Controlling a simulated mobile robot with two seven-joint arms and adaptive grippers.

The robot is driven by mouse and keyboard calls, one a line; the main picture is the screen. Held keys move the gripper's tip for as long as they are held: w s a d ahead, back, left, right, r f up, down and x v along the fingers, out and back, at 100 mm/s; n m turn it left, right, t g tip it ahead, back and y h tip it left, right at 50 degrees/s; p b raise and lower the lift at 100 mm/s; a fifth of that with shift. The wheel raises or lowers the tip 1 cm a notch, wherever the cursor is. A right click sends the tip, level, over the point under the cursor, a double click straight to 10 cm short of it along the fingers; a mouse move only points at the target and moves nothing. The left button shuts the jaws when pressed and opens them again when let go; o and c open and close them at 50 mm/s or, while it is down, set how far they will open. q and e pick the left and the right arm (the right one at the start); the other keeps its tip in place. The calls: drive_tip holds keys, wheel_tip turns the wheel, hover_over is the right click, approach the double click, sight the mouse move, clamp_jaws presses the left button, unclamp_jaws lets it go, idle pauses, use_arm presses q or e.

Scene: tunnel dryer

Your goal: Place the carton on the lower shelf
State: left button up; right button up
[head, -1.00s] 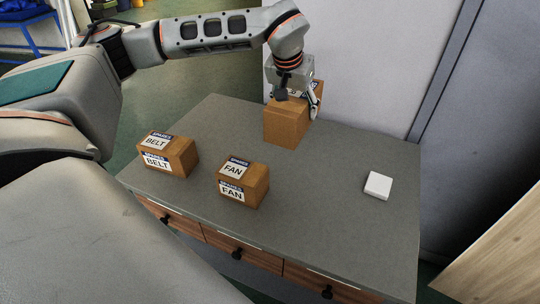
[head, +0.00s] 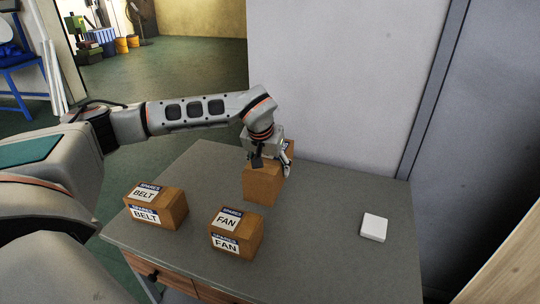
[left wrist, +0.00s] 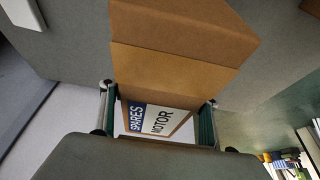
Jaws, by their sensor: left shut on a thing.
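The carton in hand (head: 262,186) is a brown box over the back part of the grey table. My left gripper (head: 271,164) is shut on it from above. In the left wrist view the carton (left wrist: 180,65) lies between the two fingers of my left gripper (left wrist: 157,115), and its label reads SPARES MOTOR. I cannot tell whether its underside touches the tabletop. No lower shelf can be made out in these views. My right gripper is not in view.
A BELT carton (head: 157,207) and a FAN carton (head: 237,232) stand on the table (head: 310,245) nearer me. A flat white box (head: 374,228) lies at the right. The tabletop between is clear. A pale wall panel (head: 330,70) rises behind the table.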

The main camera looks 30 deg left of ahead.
use_arm(q)
drive_tip(key=shift+w+f, duration=0.15)
drive_tip(key=shift+f, duration=5.3)
drive_tip(key=shift+f, duration=0.1)
drive_tip(key=o, duration=1.7)
drive_tip(key=shift+f, duration=0.25)
drive_tip(key=o, duration=0.4)
drive_tip(key=shift+s, duration=0.2)
drive_tip(key=shift+r, duration=0.1)
